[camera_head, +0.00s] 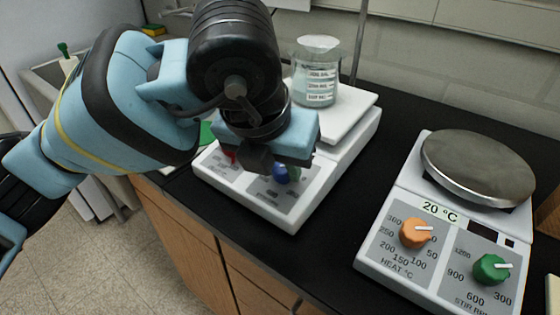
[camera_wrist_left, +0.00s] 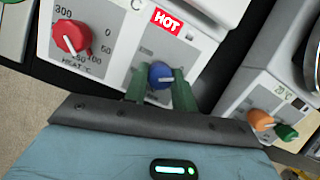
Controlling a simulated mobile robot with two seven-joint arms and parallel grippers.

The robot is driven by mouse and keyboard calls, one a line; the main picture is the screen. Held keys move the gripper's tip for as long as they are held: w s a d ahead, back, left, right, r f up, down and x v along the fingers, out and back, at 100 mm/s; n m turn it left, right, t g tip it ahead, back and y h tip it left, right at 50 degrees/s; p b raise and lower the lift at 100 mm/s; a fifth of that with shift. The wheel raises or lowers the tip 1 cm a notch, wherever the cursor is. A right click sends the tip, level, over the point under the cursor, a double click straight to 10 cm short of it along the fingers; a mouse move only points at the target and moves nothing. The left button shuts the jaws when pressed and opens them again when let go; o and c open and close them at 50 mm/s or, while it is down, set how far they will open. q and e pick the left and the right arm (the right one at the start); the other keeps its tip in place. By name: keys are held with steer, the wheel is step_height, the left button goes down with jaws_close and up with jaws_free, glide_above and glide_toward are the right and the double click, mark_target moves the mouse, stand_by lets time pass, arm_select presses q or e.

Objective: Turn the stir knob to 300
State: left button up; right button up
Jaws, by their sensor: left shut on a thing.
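The left hot plate (camera_head: 300,213) has a red heat knob (camera_wrist_left: 72,37) and a blue stir knob (camera_head: 280,173). My left gripper (camera_wrist_left: 160,88) is shut on the blue knob, one green finger on each side; the knob shows between them in the left wrist view (camera_wrist_left: 160,72). A short pale pointer mark shows on the blue knob, but the stir numbers around it are covered or too blurred to read. In the head view my wrist covers much of this panel. My right gripper is not in view.
A beaker of clear liquid (camera_head: 317,88) stands on the left plate's white top, behind my wrist. A red HOT label (camera_wrist_left: 167,20) shows on that unit. A second hot plate (camera_head: 385,272) stands to the right, with an orange heat knob (camera_head: 415,232) and green stir knob (camera_head: 491,269). Black bench lies between them.

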arm_select(q)
steer(key=shift+m, duration=0.4)
steer(key=m, duration=0.4)
steer(key=shift+m+g+h, duration=0.3)
steer(key=shift+m+h, duration=0.1)
steer(key=m+g, duration=0.1)
steer(key=m, duration=0.5)
steer(key=shift+w+h, duration=0.1)
steer(key=shift+h, duration=0.2)
steer(key=shift+m, duration=0.3)
steer(key=o, duration=1)
steer(key=shift+v, duration=4)
